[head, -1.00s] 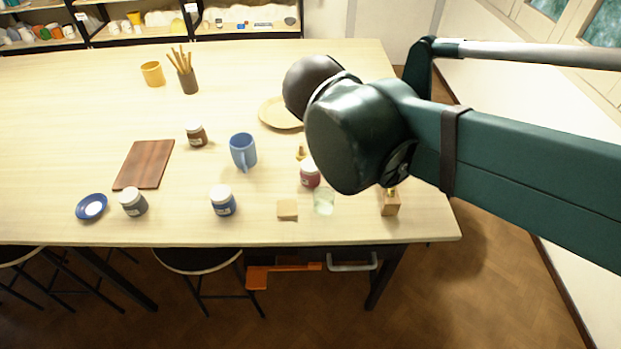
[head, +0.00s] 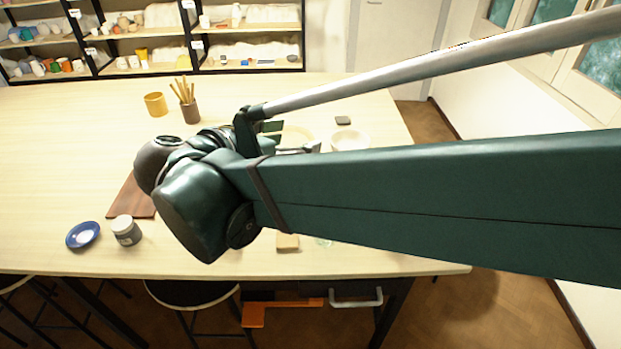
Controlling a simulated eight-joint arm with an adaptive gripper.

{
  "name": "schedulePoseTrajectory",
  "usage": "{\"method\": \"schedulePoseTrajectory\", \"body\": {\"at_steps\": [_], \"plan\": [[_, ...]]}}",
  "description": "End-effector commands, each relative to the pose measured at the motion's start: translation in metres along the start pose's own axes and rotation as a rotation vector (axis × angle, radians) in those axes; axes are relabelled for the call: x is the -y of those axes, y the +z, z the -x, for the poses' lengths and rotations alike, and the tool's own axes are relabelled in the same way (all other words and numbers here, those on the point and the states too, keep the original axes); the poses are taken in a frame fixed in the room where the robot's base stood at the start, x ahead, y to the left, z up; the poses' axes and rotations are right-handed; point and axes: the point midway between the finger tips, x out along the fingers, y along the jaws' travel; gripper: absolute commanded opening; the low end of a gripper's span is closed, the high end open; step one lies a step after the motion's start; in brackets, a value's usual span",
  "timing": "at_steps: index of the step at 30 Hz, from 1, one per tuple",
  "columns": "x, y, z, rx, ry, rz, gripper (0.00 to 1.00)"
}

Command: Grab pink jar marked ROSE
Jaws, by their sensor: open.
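The pink jar marked ROSE does not show now; my arm covers that part of the table. A jar with a white lid and a dark grey body (head: 126,231) stands at the front left, its label too small to read. My gripper (head: 300,139) shows only in part behind my arm, over the far middle of the table. Its jaws are apart and I see nothing between them. The other jars are also hidden by my arm.
A blue dish (head: 83,235) and a brown board (head: 128,202) lie at the left. A small wooden block (head: 287,243) is near the front edge. A yellow cup (head: 156,104), a brush holder (head: 190,112) and a white bowl (head: 350,137) stand farther back. The far left tabletop is clear.

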Motion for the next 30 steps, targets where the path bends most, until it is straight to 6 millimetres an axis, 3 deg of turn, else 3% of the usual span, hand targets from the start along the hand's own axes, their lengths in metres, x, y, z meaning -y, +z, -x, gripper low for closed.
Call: {"method": "schedulePoseTrajectory", "body": {"at_steps": [11, 24, 30], "plan": [[0.003, 0.051, -0.019, -0.007, -0.001, -0.008, 0.56], [0.004, 0.144, -0.059, -0.007, -0.001, -0.008, 0.56], [0.004, 0.168, -0.069, -0.007, -0.001, -0.007, 0.56]]}}
